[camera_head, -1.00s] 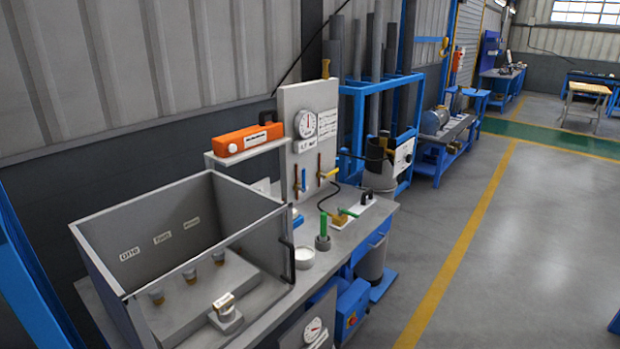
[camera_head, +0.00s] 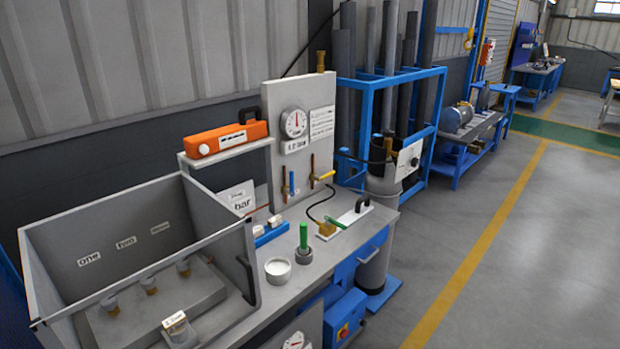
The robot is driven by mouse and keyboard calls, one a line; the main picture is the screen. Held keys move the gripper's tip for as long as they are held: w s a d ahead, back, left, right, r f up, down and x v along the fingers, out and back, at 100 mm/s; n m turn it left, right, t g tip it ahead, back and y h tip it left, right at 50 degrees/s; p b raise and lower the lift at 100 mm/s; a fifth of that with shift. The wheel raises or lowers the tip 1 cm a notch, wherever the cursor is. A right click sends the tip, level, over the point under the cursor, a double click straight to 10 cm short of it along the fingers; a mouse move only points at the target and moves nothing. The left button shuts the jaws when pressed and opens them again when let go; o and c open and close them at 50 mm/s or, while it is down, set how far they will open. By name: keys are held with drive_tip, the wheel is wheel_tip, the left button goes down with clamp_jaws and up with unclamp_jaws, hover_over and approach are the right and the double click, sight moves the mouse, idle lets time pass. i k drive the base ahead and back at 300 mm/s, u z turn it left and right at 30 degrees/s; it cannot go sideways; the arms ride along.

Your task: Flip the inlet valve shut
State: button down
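An upright grey panel (camera_head: 272,95) stands at the back of the workbench, with a round gauge (camera_head: 293,123) on it. Below the gauge are two valves on copper-coloured pipes. The left one has a blue handle (camera_head: 291,182) that hangs about vertical. The right one has a yellow handle (camera_head: 325,176) that points out sideways, near horizontal. I cannot read a label that tells which is the inlet valve. A small block with a green lever (camera_head: 335,222) sits on a white plate to the right. My gripper is not in view.
An open-topped grey box (camera_head: 130,222) with labels and small pots fills the bench's left. An orange case (camera_head: 226,140) lies on a shelf. A green-handled tool (camera_head: 303,236) and a white dish (camera_head: 278,268) stand near the front edge. The floor (camera_head: 530,270) at right is clear.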

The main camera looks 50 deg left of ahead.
sight(289, 191)
drive_tip(key=z, duration=0.1)
drive_tip(key=i, duration=0.55)
drive_tip(key=u, duration=1.85)
drive_tip(key=i, duration=1.2)
drive_tip(key=z, duration=0.1)
